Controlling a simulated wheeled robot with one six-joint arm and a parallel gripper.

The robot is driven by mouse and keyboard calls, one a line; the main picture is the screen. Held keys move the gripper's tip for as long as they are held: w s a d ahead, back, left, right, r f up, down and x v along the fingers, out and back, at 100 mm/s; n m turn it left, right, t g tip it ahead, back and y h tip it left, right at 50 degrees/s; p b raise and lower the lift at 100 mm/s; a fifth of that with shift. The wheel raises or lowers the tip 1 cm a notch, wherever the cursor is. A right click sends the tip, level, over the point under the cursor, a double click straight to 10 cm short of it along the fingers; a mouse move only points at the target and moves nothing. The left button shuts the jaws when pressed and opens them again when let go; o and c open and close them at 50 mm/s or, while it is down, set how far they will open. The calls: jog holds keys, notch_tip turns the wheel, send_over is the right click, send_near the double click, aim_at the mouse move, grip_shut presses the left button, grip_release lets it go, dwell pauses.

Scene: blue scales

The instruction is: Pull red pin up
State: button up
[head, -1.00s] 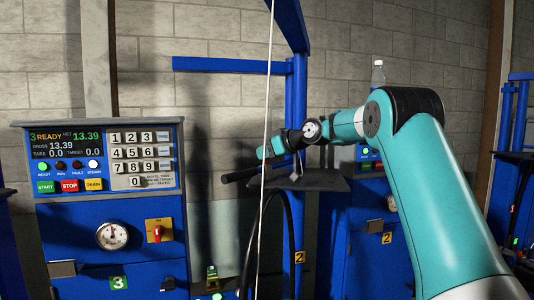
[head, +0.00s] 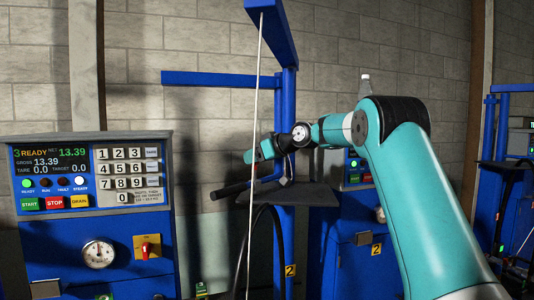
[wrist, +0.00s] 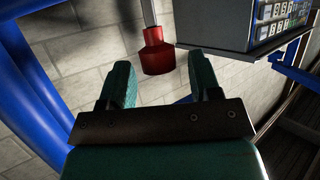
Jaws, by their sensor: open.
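In the wrist view a red cylindrical piece (wrist: 157,56) with a narrower neck sits at the end of a pale grey rod. My gripper (wrist: 158,66) is open there, with one teal finger to each side of the red piece in the picture. The red piece appears just beyond the fingertips, and no contact shows. In the head view my gripper (head: 256,156) is at the far end of my arm, close in the picture to a thin pale rod (head: 258,110). The red piece cannot be made out in the head view.
A blue filling station with a screen and keypad (head: 128,170) stands at left. It has a dial (head: 98,254) and a red switch (head: 146,247). A blue frame (head: 215,79) rises behind my gripper. A grey box (wrist: 235,28) is near the right finger in the wrist view.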

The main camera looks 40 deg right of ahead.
jog(key=b+v, duration=0.4)
jog(key=v, duration=1.3)
jog(key=shift+b, duration=0.3)
jog(key=shift+s, duration=0.1)
